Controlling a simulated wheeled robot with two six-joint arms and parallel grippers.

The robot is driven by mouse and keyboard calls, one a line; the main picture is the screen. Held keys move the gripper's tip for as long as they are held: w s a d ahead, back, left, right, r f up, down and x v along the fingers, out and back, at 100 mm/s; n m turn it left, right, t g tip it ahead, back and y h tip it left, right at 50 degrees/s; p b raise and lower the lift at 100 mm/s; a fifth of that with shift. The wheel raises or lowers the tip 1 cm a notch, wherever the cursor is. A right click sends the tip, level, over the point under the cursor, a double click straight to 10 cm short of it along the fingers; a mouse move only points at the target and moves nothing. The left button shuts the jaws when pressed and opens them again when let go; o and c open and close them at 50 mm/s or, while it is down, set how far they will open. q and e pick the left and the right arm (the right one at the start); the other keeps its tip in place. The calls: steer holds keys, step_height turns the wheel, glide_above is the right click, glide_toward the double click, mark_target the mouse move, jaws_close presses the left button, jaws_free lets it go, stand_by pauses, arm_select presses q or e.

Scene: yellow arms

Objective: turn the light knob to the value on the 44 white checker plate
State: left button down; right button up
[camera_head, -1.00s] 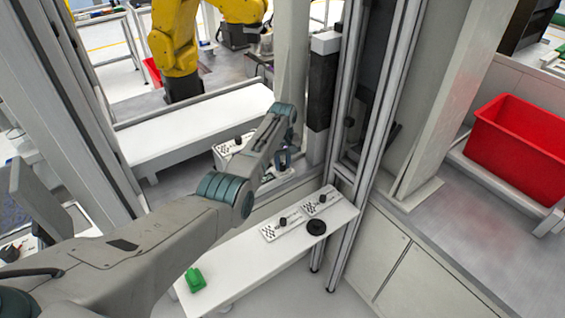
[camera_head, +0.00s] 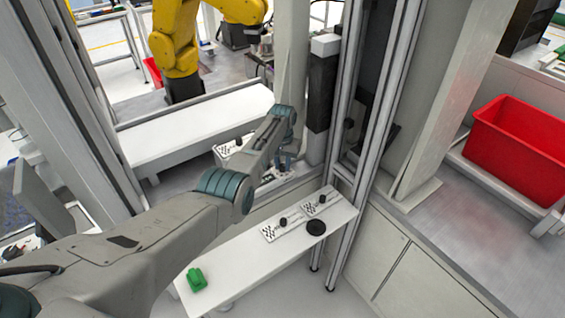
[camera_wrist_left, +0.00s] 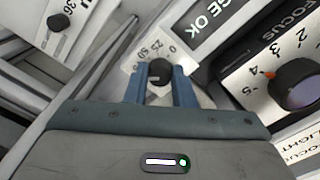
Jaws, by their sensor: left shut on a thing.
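In the left wrist view my left gripper (camera_wrist_left: 160,88) has its two blue fingers closed on a small black knob (camera_wrist_left: 160,69). The knob stands on a white dial plate (camera_wrist_left: 185,28) with 0, 25 and 50 readable. A short pale mark shows on the knob's near side. In the head view my left gripper (camera_head: 285,160) is over the gap behind the front shelf, and its knob is hidden there. Small plates with checker patterns lie on the front shelf (camera_head: 283,228) and behind my forearm (camera_head: 222,151). Their numbers are too small to read. My right gripper is out of view.
A FOCUS dial with a black knob (camera_wrist_left: 295,83) is close on the right in the wrist view. Another black knob (camera_wrist_left: 58,22) is at upper left. The front white shelf (camera_head: 255,262) carries a black disc (camera_head: 316,228) and a green block (camera_head: 197,279). Metal posts stand behind.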

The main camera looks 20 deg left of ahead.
mark_target(282, 166)
arm_select(q)
steer(key=shift+m, duration=0.7)
steer(key=c, duration=1.2)
jaws_free()
steer(key=shift+c, duration=0.2)
steer(key=shift+r, duration=0.6)
step_height(282, 166, up, 10)
steer(key=b, duration=0.2)
steer(key=shift+f, duration=0.15)
steer(key=shift+f, duration=0.1)
